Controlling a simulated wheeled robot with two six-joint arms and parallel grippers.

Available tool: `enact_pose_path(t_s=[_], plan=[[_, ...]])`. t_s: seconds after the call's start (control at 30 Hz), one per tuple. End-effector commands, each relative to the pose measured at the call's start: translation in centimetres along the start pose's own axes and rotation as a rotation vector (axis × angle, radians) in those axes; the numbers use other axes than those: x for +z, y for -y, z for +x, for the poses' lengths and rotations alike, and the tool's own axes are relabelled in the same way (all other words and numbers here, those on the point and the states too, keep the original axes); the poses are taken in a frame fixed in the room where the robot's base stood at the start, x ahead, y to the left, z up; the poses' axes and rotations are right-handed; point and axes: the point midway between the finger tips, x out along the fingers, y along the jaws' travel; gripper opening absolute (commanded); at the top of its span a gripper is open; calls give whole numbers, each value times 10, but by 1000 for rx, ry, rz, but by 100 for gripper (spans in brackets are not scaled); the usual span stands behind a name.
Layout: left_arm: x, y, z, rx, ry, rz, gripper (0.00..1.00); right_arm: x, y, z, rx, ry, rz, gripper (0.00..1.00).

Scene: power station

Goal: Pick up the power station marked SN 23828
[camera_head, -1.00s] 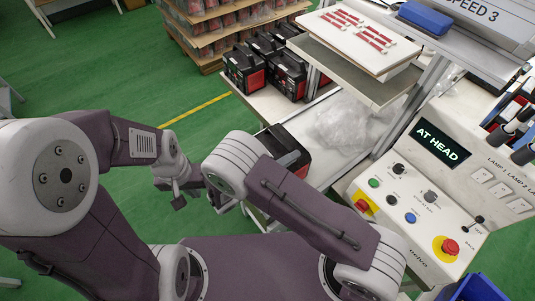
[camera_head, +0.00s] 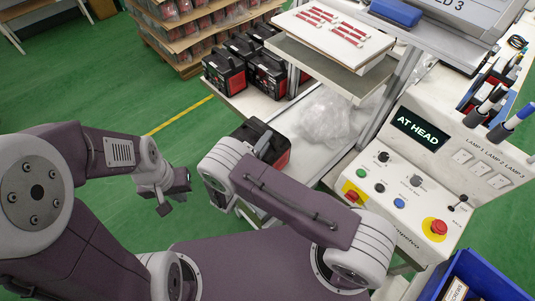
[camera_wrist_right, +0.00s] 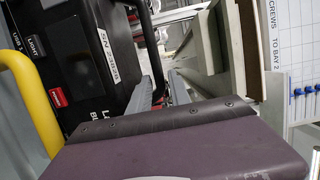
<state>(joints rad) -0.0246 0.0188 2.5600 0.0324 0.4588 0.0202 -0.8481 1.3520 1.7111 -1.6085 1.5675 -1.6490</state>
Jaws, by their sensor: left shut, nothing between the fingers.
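A black and red power station (camera_head: 277,156) stands at the near end of the white bench, partly hidden behind my right arm. In the right wrist view a black power station (camera_wrist_right: 88,62) fills the left side, close up. Its white label appears to read SN 23828, small and tilted. My right gripper (camera_wrist_right: 160,92) shows two grey fingers apart beside this station's front. The station's black handle runs down near the fingers; whether it lies between them or touches them, I cannot tell. My left gripper (camera_head: 176,193) is shut and empty over the green floor, left of the bench.
Clear plastic wrap (camera_head: 328,116) lies right of the near station. A raised shelf (camera_head: 335,40) overhangs the bench. A control panel (camera_head: 412,180) and a blue bin (camera_head: 480,262) are at right.

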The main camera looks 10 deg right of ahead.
Motion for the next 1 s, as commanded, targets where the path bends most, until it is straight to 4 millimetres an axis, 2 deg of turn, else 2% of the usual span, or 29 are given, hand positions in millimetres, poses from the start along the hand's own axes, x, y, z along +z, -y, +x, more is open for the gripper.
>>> enact_pose_path(t_s=[0.1,0.27,0.3,0.37,0.4,1.0], plan=[[0,0,-3,0,0,0,0,0,0,10,0,-1,1,24],[0,0,-2,0,0,0,0,0,0,10,0,0,1,24],[0,0,-2,0,0,0,0,0,0,10,0,0,1,21],[0,0,-2,0,0,0,0,0,0,10,-1,0,1,4],[0,0,-2,0,0,0,0,0,0,10,-1,0,1,0],[0,0,-2,0,0,0,0,-2,0,10,0,-5,-1,0]])
